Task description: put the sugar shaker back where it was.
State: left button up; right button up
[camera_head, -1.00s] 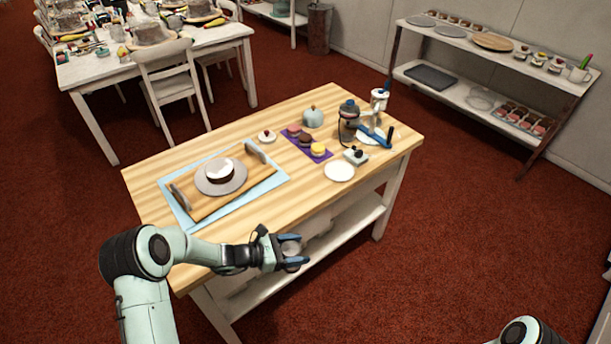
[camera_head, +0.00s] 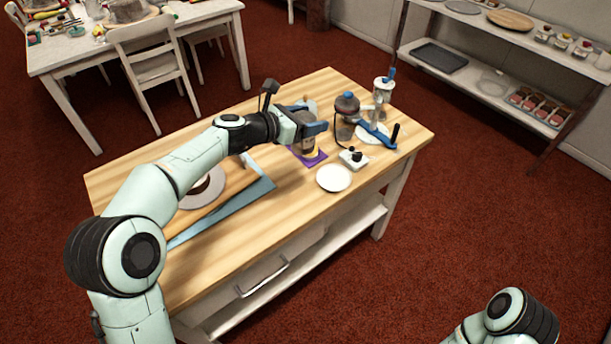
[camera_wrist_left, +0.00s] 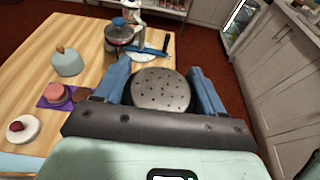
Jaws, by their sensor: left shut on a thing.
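My left gripper (camera_head: 312,128) is shut on the sugar shaker (camera_head: 308,147) and holds it upright over the table, in front of the purple mat (camera_head: 312,162) as seen in the head view. In the left wrist view the shaker's round, perforated metal lid (camera_wrist_left: 162,90) sits between the two blue fingers (camera_wrist_left: 163,82). The shaker's lower part and base are hard to make out, and I cannot tell its height above the table. Only part of my right arm shows at the lower right of the head view; its gripper is out of view.
The front right tabletop is clear.

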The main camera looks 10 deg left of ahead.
pick_arm(q)
jog(key=shift+s+d+f+b, duration=0.1)
jog(key=shift+f+b, duration=1.45)
jog(key=shift+f, duration=2.95)
jog(key=shift+s+f+b, duration=0.1)
jog(key=shift+f+b, duration=1.4)
jog(key=shift+f, duration=3)
pick_arm(e)
jog(key=shift+t, duration=0.4)
jog(key=shift+w+f, duration=0.2)
jog(key=shift+f, duration=1.25)
jog(key=shift+w+f, duration=0.15)
jog(key=shift+f, duration=1.25)
pick_arm(q)
jog(key=shift+f, duration=0.1)
jog(key=o, duration=1.2)
jog(key=shift+o, duration=0.2)
jog(key=v, duration=1.2)
pick_arm(e)
jog(key=shift+r, duration=0.1)
jog(key=shift+s, duration=0.1)
